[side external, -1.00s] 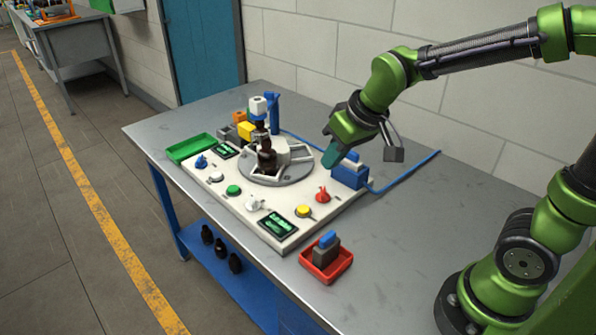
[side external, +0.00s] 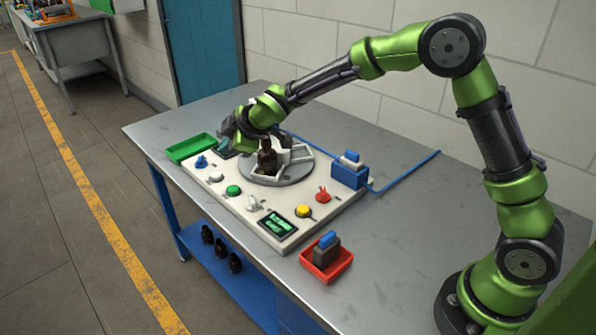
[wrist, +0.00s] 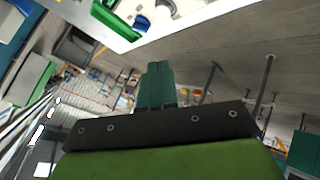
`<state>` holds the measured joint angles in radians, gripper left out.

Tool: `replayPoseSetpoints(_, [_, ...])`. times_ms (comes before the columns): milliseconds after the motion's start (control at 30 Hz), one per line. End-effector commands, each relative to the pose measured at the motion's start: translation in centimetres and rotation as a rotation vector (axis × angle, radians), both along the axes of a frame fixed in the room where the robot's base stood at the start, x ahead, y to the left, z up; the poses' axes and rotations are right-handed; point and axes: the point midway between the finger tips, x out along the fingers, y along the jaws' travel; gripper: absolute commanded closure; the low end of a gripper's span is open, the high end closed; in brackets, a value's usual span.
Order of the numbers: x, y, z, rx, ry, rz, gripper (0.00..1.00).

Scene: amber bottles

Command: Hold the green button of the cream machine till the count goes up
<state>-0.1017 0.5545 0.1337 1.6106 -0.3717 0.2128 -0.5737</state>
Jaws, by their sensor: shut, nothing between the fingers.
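The cream machine (side external: 215,201) lies on the metal table. A brown bottle (side external: 267,157) stands at the round turntable (side external: 268,178). My gripper (side external: 224,143) is at the machine's far left end, by the green tray, away from the green button. Its teal fingers are together and empty; they also show in the wrist view (wrist: 156,84).
A green tray (side external: 176,153), blue knob (side external: 201,162), yellow button (side external: 303,211) and red knob (side external: 323,195) are around. A blue box (side external: 350,172) stands behind. A red tray (side external: 346,261) holds a grey and blue block.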

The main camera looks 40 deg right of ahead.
Motion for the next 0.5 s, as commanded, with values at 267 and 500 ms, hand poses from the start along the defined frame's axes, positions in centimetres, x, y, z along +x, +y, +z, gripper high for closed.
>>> replayPoseSetpoints(267, [-0.1,0.0,-0.2,0.002,0.004,-0.004,1.0])
replayPoseSetpoints(500, [-0.1,0.0,-2.4,0.002,0.008,-0.004,1.0])
